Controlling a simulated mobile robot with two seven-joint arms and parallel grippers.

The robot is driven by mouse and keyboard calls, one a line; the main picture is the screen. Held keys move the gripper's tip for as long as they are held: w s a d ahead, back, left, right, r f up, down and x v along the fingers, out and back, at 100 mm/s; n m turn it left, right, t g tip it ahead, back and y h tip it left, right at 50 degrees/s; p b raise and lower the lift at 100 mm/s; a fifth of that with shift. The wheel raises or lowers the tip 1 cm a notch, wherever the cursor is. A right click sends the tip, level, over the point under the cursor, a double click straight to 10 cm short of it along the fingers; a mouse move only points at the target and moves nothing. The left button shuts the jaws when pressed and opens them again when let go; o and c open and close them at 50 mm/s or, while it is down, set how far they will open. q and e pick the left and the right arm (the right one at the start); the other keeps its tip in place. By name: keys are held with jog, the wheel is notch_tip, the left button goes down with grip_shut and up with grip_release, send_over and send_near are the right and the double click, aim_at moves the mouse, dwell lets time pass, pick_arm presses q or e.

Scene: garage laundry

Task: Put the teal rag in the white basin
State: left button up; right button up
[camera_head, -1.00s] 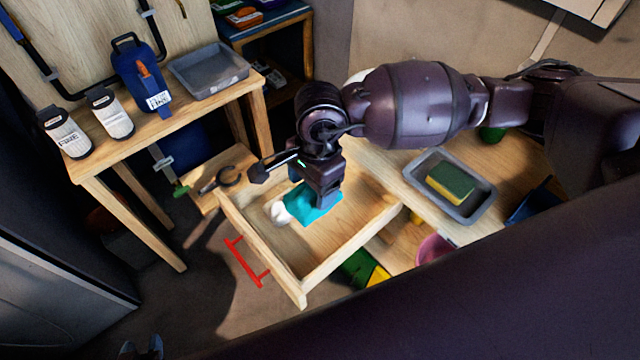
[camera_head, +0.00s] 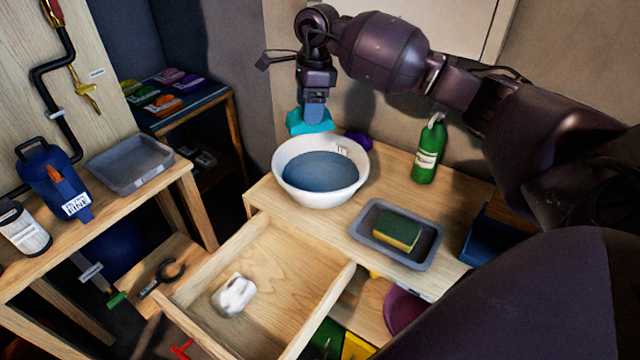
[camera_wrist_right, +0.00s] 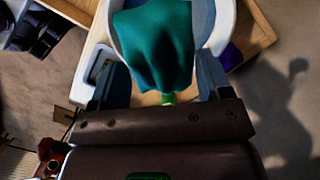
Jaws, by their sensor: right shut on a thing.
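The teal rag (camera_head: 311,121) is held bunched in my right gripper (camera_head: 314,108), which is shut on it. In the head view the rag hangs at the far rim of the white basin (camera_head: 352,190), seemingly above it; I cannot tell whether it touches the rim. The basin stands on the wooden counter and its inside looks blue-grey. In the right wrist view the rag (camera_wrist_right: 158,45) hangs between the fingers and covers much of the basin (camera_wrist_right: 226,22). My left gripper is not in view.
An open drawer (camera_head: 300,285) with a white cloth (camera_head: 234,295) in it juts out in front. On the counter are a grey tray (camera_head: 432,238) with a green and yellow sponge (camera_head: 397,232), a green bottle (camera_head: 428,150) and a purple item (camera_head: 358,141) beside the basin.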

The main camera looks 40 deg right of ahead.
jog(key=d, duration=0.3)
jog(key=shift+r+m, duration=0.3)
jog(key=shift+r, duration=0.1)
jog(key=shift+s+f, duration=0.15)
jog(key=shift+f, duration=0.15)
jog(key=b, duration=0.1)
send_over(319, 183)
jog(key=f, duration=1.9)
jog(key=shift+s+d+f, duration=0.15)
jog(key=shift+d+f, duration=0.05)
jog(key=shift+f, duration=0.05)
jog(key=shift+f+b, duration=0.1)
jog(key=shift+b, duration=0.2)
jog(key=o, duration=0.9)
jog(key=r, duration=0.4)
jog(key=d+r, duration=0.1)
jog(key=r, duration=0.3)
jog(key=r+p, duration=0.1)
jog(key=r, duration=0.3)
jog(key=shift+s+d+r, duration=0.1)
jog(key=shift+s+d, duration=0.05)
jog(key=shift+s, duration=0.15)
